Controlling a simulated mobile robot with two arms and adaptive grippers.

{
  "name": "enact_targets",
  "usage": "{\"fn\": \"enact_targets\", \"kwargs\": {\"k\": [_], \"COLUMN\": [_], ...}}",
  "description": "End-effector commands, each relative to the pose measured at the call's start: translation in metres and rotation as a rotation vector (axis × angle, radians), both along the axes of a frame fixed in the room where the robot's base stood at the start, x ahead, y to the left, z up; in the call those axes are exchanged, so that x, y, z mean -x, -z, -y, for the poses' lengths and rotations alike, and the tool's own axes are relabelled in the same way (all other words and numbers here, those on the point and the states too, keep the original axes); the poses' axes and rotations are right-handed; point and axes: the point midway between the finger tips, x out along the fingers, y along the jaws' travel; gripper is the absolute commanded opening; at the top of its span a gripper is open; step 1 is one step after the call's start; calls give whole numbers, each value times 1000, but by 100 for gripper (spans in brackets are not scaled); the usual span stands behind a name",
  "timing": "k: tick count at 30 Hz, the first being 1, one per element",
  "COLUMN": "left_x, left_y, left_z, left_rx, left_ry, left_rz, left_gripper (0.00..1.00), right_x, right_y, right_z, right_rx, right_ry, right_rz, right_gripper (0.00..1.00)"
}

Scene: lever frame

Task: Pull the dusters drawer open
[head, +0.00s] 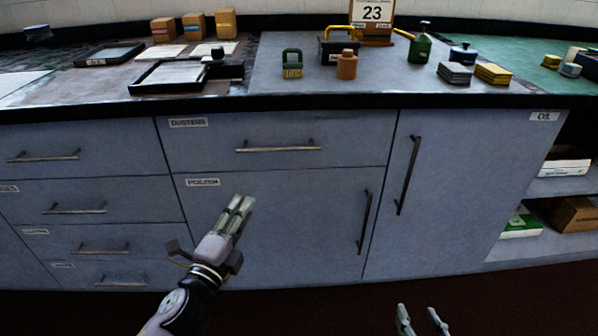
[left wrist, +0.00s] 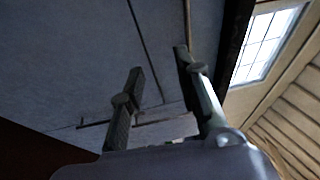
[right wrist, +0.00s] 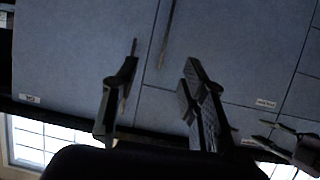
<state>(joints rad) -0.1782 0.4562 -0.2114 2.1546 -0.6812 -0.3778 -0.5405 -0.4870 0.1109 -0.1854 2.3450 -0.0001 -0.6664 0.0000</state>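The dusters drawer (head: 225,140) is the wide grey drawer under the counter edge, closed flush in the head view. Its label (head: 188,122) reads DUSTERS, and its horizontal bar handle (head: 278,149) is uncovered. My left gripper (head: 240,208) is in front of the POLISH door, below and left of that handle and apart from it. Its fingers stand apart and empty in the left wrist view (left wrist: 155,78). My right gripper (head: 421,312) is low at the bottom of the head view, fingers apart and empty; it also shows in the right wrist view (right wrist: 163,70).
The POLISH door (head: 290,220) with a vertical handle (head: 365,222) lies below the drawer. A tall door handle (head: 408,175) is to the right. Smaller drawers (head: 90,155) are at left, open shelves (head: 560,190) at right. The counter holds trays, bottles and a brush (head: 292,62).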

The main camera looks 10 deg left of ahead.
Motion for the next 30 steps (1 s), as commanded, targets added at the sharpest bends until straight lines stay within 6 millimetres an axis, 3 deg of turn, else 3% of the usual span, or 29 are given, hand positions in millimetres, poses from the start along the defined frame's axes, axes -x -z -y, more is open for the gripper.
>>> {"fn": "enact_targets", "kwargs": {"k": [4, 11, 20, 30], "left_x": [11, 0, -50, -112], "left_y": [-26, -38, -46, -56], "left_z": [9, 12, 17, 25], "left_rx": [-55, -64, -63, -62], "left_ry": [15, 17, 16, 17], "left_rz": [91, 110, 108, 107], "left_gripper": [30, 30, 30, 30], "right_x": [5, 6, 6, -3], "right_y": [-21, -28, -28, -49], "right_z": [1, 1, 1, -5], "right_rx": [-13, -13, -15, -45], "right_ry": [-1, -1, -1, -9], "right_rz": [59, 62, 66, 187], "right_gripper": [40, 40, 40, 40]}}
